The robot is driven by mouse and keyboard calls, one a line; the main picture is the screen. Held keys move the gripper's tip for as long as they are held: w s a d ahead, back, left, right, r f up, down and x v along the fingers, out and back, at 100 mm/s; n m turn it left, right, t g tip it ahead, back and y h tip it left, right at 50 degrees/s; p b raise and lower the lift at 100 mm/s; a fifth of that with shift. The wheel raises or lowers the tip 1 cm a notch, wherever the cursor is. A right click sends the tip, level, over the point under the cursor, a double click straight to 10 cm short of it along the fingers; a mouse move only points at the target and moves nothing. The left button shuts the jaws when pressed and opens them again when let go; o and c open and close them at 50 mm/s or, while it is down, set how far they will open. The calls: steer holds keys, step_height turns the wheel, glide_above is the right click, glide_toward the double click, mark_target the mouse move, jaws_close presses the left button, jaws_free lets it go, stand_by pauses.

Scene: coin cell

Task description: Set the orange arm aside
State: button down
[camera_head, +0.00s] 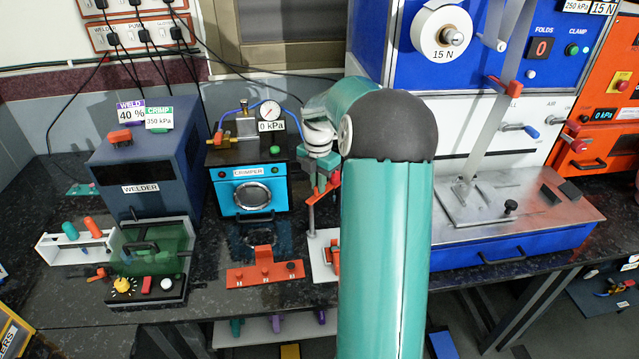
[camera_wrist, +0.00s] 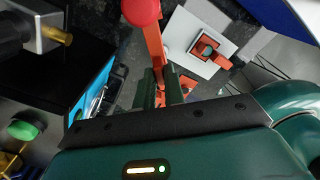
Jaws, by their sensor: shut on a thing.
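My gripper (camera_head: 323,182) hangs just right of the light-blue crimper (camera_head: 250,187), above the bench. It is shut on the orange arm (camera_head: 335,179), of which only a small part shows beside the fingers in the head view. In the wrist view, the orange arm (camera_wrist: 153,42) runs up from between my green fingers (camera_wrist: 161,88), with a red round knob (camera_wrist: 141,10) at its upper end.
A white plate with an orange frame (camera_wrist: 207,47) lies below my gripper. An orange strip (camera_head: 264,275) lies before the crimper. The welder (camera_head: 145,170) stands left, and a blue-and-white machine (camera_head: 490,200) stands right. The dark bench (camera_head: 215,300) has bare patches in front.

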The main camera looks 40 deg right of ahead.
steer(key=shift+w+r+n, duration=0.1)
steer(key=shift+n, duration=0.2)
steer(key=c, duration=1.5)
jaws_free()
step_height(320, 180, up, 14)
steer(key=shift+f, duration=0.1)
